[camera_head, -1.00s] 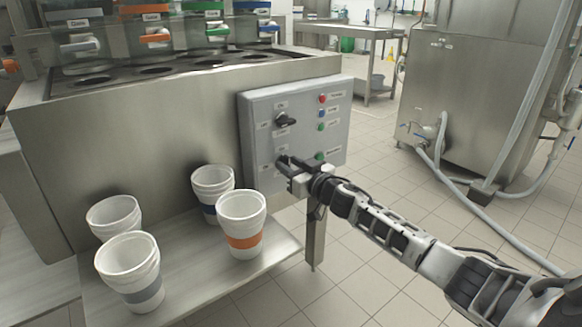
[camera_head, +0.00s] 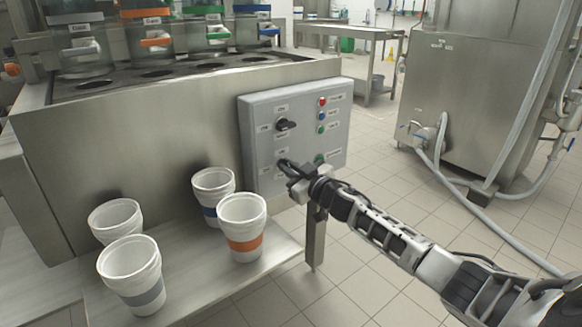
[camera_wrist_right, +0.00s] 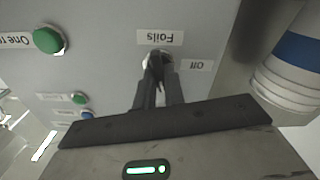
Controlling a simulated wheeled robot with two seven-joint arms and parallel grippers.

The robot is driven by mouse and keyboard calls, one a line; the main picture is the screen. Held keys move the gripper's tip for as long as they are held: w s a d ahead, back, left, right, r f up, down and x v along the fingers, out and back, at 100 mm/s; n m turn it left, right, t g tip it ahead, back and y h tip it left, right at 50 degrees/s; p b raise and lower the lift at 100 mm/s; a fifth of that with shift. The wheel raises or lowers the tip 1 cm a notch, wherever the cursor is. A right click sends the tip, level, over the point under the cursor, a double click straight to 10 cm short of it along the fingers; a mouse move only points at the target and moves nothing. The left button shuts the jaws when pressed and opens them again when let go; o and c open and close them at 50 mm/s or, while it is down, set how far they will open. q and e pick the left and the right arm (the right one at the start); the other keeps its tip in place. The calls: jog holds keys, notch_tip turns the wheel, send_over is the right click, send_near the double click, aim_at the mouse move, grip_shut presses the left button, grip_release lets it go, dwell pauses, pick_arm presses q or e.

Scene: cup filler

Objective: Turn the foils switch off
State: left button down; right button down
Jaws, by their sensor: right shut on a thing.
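The grey control panel (camera_head: 296,108) is on the front of the steel machine. Its upper black rotary knob (camera_head: 286,125) is free. My right gripper (camera_head: 286,166) is at the lower knob on the panel. In the right wrist view, the gripper (camera_wrist_right: 157,75) is shut on the foils switch (camera_wrist_right: 158,58), below the "Foils" label (camera_wrist_right: 160,37) and beside the "Off" label (camera_wrist_right: 196,66). The fingers hide most of the switch, so I cannot tell which way it points. My left gripper is not in view.
Stacks of white cups with blue (camera_head: 212,190), orange (camera_head: 243,226) and grey (camera_head: 134,272) bands stand on the steel shelf (camera_head: 205,262) left of my arm. Coloured buttons (camera_head: 322,115) line the panel's right side.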

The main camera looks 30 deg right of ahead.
jog(key=n, duration=1.4)
jog(key=shift+a+f+n, duration=0.2)
jog(key=shift+f+n, duration=0.1)
jog(key=shift+n, duration=0.1)
dwell(0.4)
jog(key=c, duration=1.5)
grip_release()
jog(key=shift+s, duration=0.1)
